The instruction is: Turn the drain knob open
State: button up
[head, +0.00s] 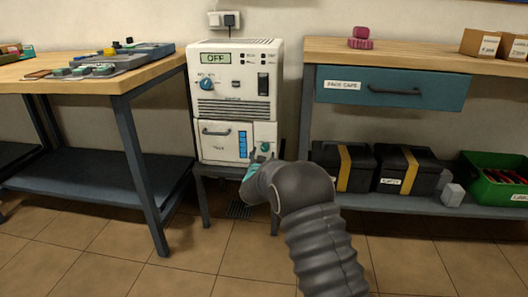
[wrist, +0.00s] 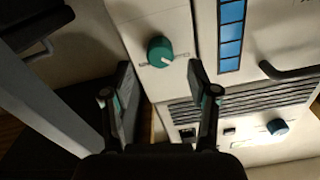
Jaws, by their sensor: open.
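The drain knob is a round teal knob on the lower right front of the white machine (head: 236,100). In the wrist view the teal knob (wrist: 160,52) lies just beyond the fingertips, between their lines, with a pale pointer mark on its face. The knob also shows small in the head view (head: 265,147). My gripper (wrist: 159,75) is open and empty, its two fingers apart with a gap around the knob's line. In the head view my gripper (head: 258,157) is close to the machine's lower right corner, partly hidden by my arm.
The machine has a blue dial (head: 207,84), a dark drawer handle (head: 215,131) and a blue level strip (wrist: 231,32). It stands on a low stand between a left workbench (head: 125,72) and a right bench with a teal drawer (head: 390,90). Black boxes (head: 342,165) sit on the right lower shelf.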

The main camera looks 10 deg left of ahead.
aim_at(264, 149)
jog(key=shift+w, duration=2)
grip_shut()
